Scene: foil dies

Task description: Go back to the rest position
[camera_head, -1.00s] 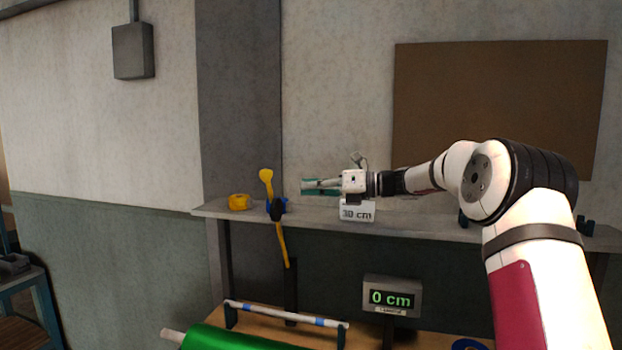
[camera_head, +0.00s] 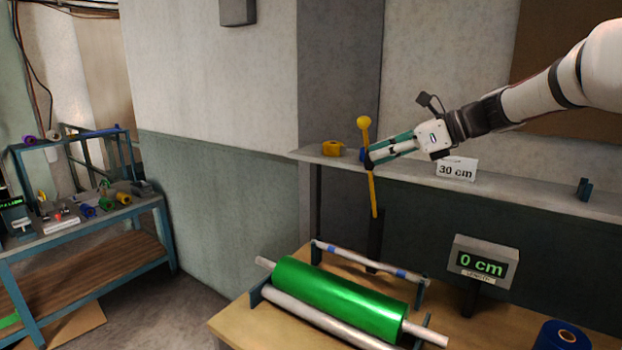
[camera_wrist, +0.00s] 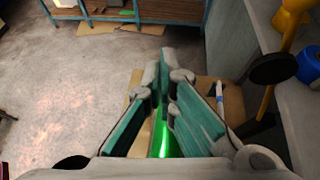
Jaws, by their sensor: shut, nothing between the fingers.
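My gripper (camera_head: 371,160) has teal fingers and is shut and empty. In the head view it reaches left from my arm, in front of the shelf, with its tips by the blue part of a yellow lever with a round knob (camera_head: 364,122). I cannot tell from this view whether they touch. In the wrist view my gripper (camera_wrist: 163,62) has its fingertips together above the floor, and the lever stands apart to the right (camera_wrist: 286,45).
A green foil roll (camera_head: 340,297) lies on the wooden table below, beside a display reading 0 cm (camera_head: 483,263). A shelf (camera_head: 530,195) carries a yellow tape roll (camera_head: 332,149) and a 30 cm sign (camera_head: 457,169). A blue workbench (camera_head: 90,235) stands at left, with open floor before it.

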